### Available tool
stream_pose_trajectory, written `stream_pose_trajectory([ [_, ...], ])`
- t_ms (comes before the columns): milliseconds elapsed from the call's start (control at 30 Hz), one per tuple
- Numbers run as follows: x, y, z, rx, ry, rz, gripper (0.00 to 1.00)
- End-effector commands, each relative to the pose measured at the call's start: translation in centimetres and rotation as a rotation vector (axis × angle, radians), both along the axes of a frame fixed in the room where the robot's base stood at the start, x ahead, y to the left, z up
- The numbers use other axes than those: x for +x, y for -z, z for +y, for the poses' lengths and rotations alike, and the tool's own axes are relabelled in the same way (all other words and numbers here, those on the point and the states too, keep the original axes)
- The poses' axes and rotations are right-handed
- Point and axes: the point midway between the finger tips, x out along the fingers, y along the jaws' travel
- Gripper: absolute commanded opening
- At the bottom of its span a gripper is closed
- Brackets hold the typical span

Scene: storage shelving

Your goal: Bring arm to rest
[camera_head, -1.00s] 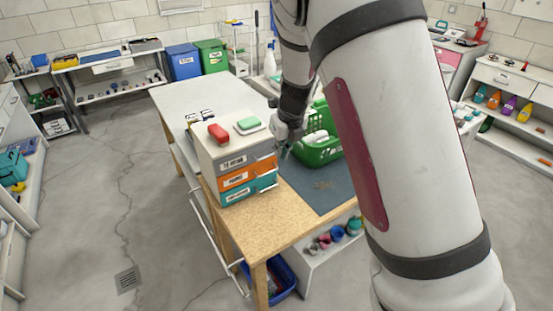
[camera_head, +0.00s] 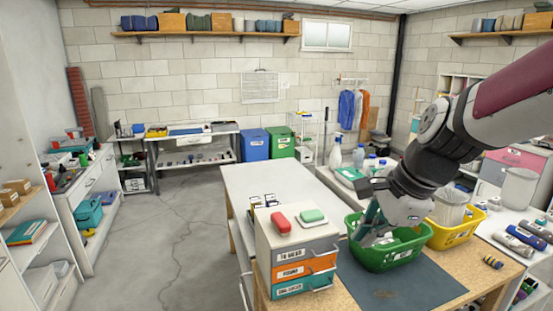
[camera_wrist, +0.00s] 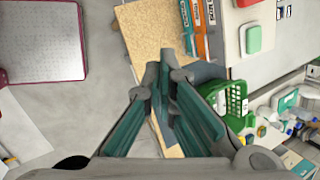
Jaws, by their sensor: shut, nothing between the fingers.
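My arm comes in from the right in the head view, bent down toward my gripper (camera_head: 366,224). The gripper overlaps the green basket (camera_head: 392,258) in the picture; its height above the basket is hard to judge. In the wrist view, the teal-padded fingers of my gripper (camera_wrist: 167,68) come together, shut with nothing held. There they show against the wooden table edge and a strip of blue-grey mat, with the green basket (camera_wrist: 237,104) to their right, apart from the fingers.
A drawer unit (camera_head: 295,250) stands left of the basket, with a red item (camera_head: 281,221) and a green item (camera_head: 313,215) on top. A yellow basket (camera_head: 446,236) stands to the right. Open floor (camera_head: 165,240) lies left of the table.

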Motion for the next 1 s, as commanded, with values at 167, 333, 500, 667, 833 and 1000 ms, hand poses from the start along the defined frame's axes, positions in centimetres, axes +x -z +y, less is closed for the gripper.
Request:
stream_pose_trajectory([
  [167, -6.0, -2.9, -0.2, -0.194, -0.437, -0.156, 0.00],
  [333, -11.3, -4.1, -0.8, -0.437, -0.838, -0.264, 0.00],
  [500, -15.1, -4.3, -1.5, -0.657, -1.143, -0.305, 0.00],
  [667, -16.8, -4.2, -1.9, -0.768, -1.291, -0.304, 0.00],
  [833, -17.1, -4.1, -2.0, -0.791, -1.325, -0.301, 0.00],
  [1000, -17.1, -4.1, -2.0, -0.789, -1.323, -0.301, 0.00],
])
